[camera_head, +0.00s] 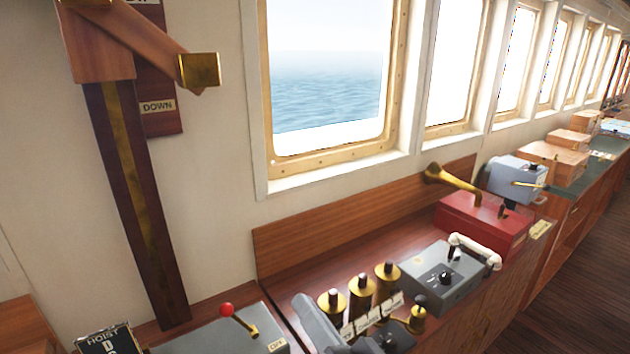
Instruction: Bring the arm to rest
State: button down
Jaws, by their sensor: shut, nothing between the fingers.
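My gripper does not show clearly in the head view. A rounded grey shape (318,322) with darker parts beside it is cut off by the bottom edge. I cannot tell whether it is part of my arm or a console device. No gripper fingers can be made out, and nothing held is seen.
A wall lever with a brass block (200,70) juts out at upper left. Along the console stand a red-knobbed lever (227,310), several brass cylinders (361,295), a grey box (440,277) with a white handle, and a red box (482,224). Bare floor (575,285) lies at right.

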jog(key=s+d+f+t+h, duration=0.1)
jog(key=s+d+f+h, duration=0.3)
jog(key=s+d, duration=0.25)
jog(key=s+d+f+t+h, duration=0.2)
jog(key=s+d+f+h, duration=0.15)
jog(key=s+d, duration=0.35)
jog(key=s+d+f+g, duration=0.1)
jog(key=s+d+f, duration=0.1)
jog(key=s, duration=0.4)
jog(key=s+d+f+n+g+h, duration=0.1)
jog(key=s+d+f+g, duration=0.1)
jog(key=s, duration=0.5)
jog(key=s+d+f+n+g+h, duration=0.1)
jog(key=s+d+f, duration=0.2)
jog(key=s, duration=0.4)
jog(key=shift+d+f, duration=0.35)
jog(key=shift+f, duration=0.25)
jog(key=shift+s+h, duration=0.1)
jog(key=shift+h, duration=0.15)
